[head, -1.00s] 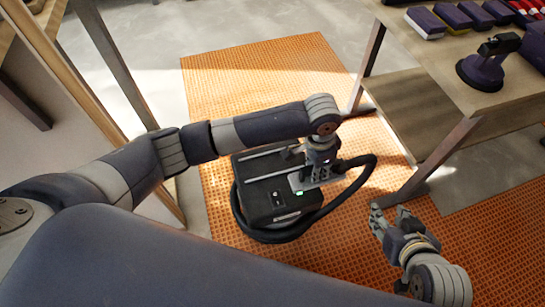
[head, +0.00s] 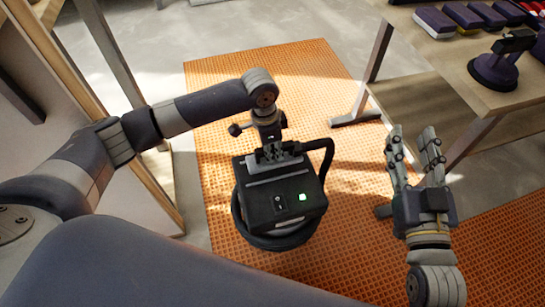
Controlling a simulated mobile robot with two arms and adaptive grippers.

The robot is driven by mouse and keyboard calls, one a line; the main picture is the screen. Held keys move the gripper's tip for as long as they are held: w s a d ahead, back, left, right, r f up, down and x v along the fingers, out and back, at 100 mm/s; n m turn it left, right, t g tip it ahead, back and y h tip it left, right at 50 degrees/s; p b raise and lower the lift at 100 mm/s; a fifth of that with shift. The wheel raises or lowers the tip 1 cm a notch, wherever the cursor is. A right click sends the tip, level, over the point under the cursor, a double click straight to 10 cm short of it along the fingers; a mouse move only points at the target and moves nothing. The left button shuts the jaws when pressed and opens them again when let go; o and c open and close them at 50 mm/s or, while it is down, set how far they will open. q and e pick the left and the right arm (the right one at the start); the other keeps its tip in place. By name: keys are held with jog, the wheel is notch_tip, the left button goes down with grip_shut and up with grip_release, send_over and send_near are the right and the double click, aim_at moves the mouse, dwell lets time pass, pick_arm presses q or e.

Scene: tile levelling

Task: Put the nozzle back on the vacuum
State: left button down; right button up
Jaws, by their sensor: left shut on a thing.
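The vacuum (head: 262,207) is a dark box on the floor with a lit green light on its near face. Its black hose (head: 329,165) loops around the base and rises on the right to my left gripper. My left gripper (head: 277,154) is over the far part of the vacuum's top, shut on the nozzle at the hose's end. The fingers mostly hide the nozzle, and I cannot tell whether it touches the top. My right gripper (head: 412,148) is open and empty, right of the vacuum, fingers pointing away from me.
An orange grid mat (head: 235,95) lies under the vacuum. At right stands a wooden bench (head: 440,60) with a lower shelf, a suction lifter (head: 495,70) and several dark blocks (head: 463,15). A wooden frame is at left.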

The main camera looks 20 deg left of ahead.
pick_arm(q)
notch_tip(320, 180, down, 3)
jog(key=shift+f+b, duration=0.1)
jog(key=shift+b, duration=0.7)
pick_arm(e)
notch_tip(320, 180, up, 8)
jog(key=s+t+y, duration=0.1)
jog(key=s+t, duration=0.1)
jog(key=t, duration=0.2)
jog(key=shift+s+a+t+y, duration=0.2)
jog(key=shift+a+t+y, duration=0.1)
jog(key=shift+t, duration=0.1)
pick_arm(q)
jog(key=shift+f, duration=0.1)
pick_arm(e)
jog(key=shift+f, duration=0.15)
pick_arm(q)
jog(key=c, duration=1.5)
grip_release()
pick_arm(e)
jog(key=shift+w+f, duration=0.1)
